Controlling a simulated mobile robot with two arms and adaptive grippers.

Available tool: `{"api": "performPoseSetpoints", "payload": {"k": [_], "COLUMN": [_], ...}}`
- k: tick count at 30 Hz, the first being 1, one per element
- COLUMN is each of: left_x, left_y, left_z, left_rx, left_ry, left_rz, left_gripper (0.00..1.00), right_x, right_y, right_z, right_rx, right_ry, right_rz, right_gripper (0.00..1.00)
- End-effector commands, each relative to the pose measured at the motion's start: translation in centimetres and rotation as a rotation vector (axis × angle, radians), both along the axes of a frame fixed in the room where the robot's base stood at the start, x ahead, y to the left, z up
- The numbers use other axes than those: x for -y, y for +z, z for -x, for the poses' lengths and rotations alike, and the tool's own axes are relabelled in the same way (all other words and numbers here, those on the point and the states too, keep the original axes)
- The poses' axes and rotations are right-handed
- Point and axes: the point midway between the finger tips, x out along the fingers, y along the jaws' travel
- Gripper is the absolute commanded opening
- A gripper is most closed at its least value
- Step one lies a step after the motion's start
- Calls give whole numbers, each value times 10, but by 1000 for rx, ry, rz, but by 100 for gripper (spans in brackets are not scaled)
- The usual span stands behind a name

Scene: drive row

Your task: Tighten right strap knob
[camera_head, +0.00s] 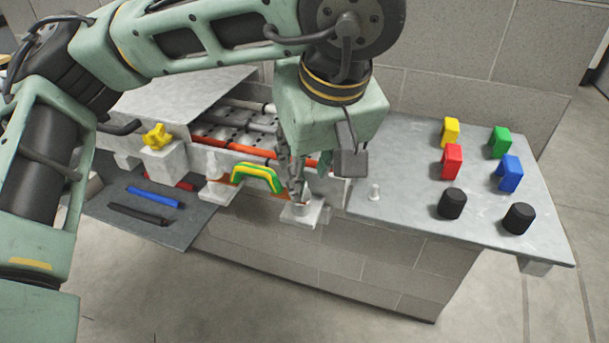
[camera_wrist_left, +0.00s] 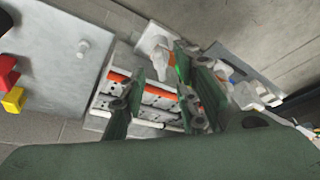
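My left gripper (camera_head: 298,196) points down over the white right-hand post (camera_head: 306,217) at the front edge of the bench. In the left wrist view, my left gripper's fingers (camera_wrist_left: 154,62) are apart, with the pale top of this post (camera_wrist_left: 160,40) near their tips. I cannot tell whether they touch it. A similar white post (camera_head: 216,190) stands to the left. A green and yellow handle (camera_head: 258,176) arches between the posts. A yellow lobed knob (camera_head: 157,137) sits on a white block. My right gripper is not in view.
Orange rails (camera_head: 252,151) run behind the posts. A small white peg (camera_head: 375,192) stands right of the gripper. Yellow, green, red (camera_head: 452,160) and blue blocks and two black cylinders (camera_head: 451,203) stand at right. Blue and black tools (camera_head: 154,196) lie at left.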

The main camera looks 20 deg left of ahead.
Motion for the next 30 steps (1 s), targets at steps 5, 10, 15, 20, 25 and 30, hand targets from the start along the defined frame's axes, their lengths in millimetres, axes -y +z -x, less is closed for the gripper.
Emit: {"api": "performPoseSetpoints", "payload": {"k": [5,10,15,20,25,30], "left_x": [9,15,17,17,17,17], "left_y": [38,60,70,71,71,71], "left_z": [11,19,23,24,23,23], "left_rx": [6,4,2,0,0,0], "left_ry": [1,0,0,-1,-1,-1], "left_rz": [-2,-2,-1,-2,-2,-2], "left_gripper": [29,29,29,29,29,29], "right_x": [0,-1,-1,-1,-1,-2], "right_y": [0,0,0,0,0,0], "right_z": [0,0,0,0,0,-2], "right_rx": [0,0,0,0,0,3], "right_ry": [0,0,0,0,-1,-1], "right_rz": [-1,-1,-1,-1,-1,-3], "right_gripper": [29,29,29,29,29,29]}}
